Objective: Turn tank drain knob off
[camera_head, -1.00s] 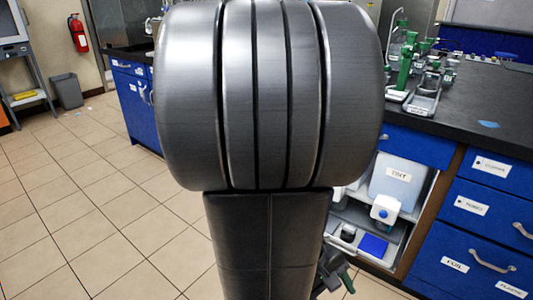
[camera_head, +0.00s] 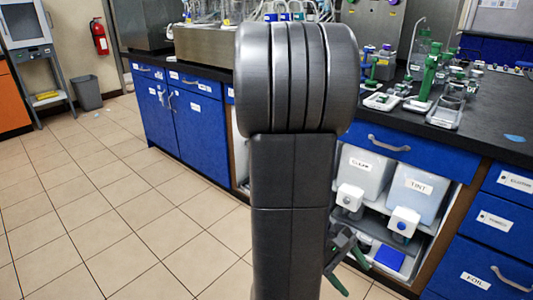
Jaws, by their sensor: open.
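Two translucent white tanks stand side by side in the open shelf bay under the bench. The right tank (camera_head: 424,204), labelled TINT, has a white drain tap with a round blue knob (camera_head: 402,225). Whether either knob is on or off cannot be told. My gripper (camera_head: 349,268), dark with green fingers, shows low beside my arm, in front of the bay and left of the right tap. It is open with nothing seen in it; my arm hides part of it.
A blue box (camera_head: 389,258) lies on the lower shelf below the right tap. Blue drawers (camera_head: 490,224) flank the bay on the right, blue cupboards (camera_head: 190,116) on the left. Glassware and green stands crowd the black bench top (camera_head: 480,128). The tiled floor (camera_head: 120,215) at left is clear.

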